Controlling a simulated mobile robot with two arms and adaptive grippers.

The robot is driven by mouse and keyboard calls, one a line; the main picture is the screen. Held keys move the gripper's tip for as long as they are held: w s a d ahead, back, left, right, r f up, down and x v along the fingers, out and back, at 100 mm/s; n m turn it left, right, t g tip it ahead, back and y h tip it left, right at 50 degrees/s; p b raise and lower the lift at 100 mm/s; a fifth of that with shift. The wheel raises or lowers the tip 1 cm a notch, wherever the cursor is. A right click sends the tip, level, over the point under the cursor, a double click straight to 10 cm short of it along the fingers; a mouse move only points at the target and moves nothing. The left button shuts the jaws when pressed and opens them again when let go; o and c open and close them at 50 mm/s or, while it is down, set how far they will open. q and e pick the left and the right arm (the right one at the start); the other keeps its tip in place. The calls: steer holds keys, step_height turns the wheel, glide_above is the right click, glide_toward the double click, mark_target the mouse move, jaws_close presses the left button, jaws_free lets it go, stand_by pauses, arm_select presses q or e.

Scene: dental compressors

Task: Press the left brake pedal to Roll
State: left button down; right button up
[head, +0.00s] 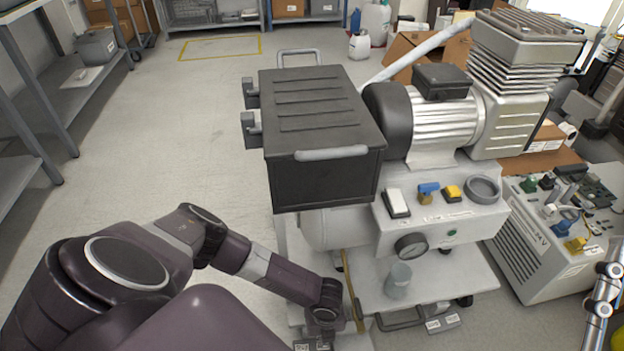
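The compressor cart (440,285) stands in the middle of the head view, with a motor, a cylinder block and a black box on it. At its bottom left edge, a small labelled piece (302,346), which may be the left brake pedal, is cut off by the frame's lower edge and partly covered by my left gripper. A labelled pair of pedals (443,323) shows low at the cart's front right. My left gripper (323,335) is low beside the cart's left side, pointing down, right by the small labelled piece. I cannot tell whether they touch. Its fingers are not clearly visible. My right gripper is not in view.
A second unit (555,250) stands close on the right, and a chrome stand (603,295) is at the right edge. Shelves (45,130) line the left. The floor between is clear.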

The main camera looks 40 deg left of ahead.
arm_select(q)
steer(key=shift+r+p, duration=0.4)
steer(key=shift+r, duration=0.05)
steer(key=shift+r+p, duration=0.35)
steer(key=shift+p, duration=0.05)
steer(key=shift+r+p, duration=0.75)
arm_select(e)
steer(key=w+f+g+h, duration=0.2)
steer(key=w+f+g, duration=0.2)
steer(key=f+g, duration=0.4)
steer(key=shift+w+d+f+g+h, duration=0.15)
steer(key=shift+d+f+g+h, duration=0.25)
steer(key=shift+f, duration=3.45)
